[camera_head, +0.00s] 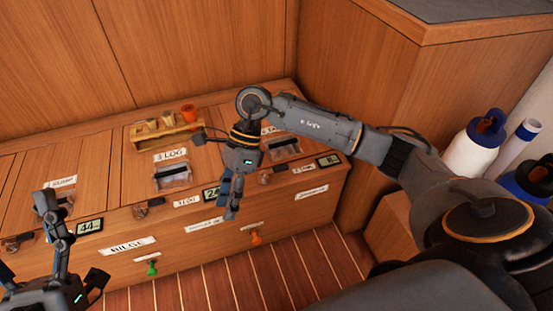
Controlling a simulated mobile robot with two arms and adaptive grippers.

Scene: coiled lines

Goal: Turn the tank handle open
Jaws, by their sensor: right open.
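Several small dark lever handles sit along the front top edge of the wooden cabinet (200,233). One handle (148,206) is left of the middle, one (18,243) at the far left, and one (272,178) right of the middle. I cannot tell which is the tank handle. My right gripper (231,202) is open and empty, pointing down in front of the cabinet edge, between the middle and right handles. It partly covers a small display (211,193). My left gripper (76,243) is at the lower left, fingers spread apart, in front of the left part of the cabinet.
A green knob (152,271) and an orange knob (255,238) stick out from the cabinet front. A small wooden rack (165,133) stands on top. A white bottle with a blue lid (473,153) stands at the right. The striped floor (290,270) is clear.

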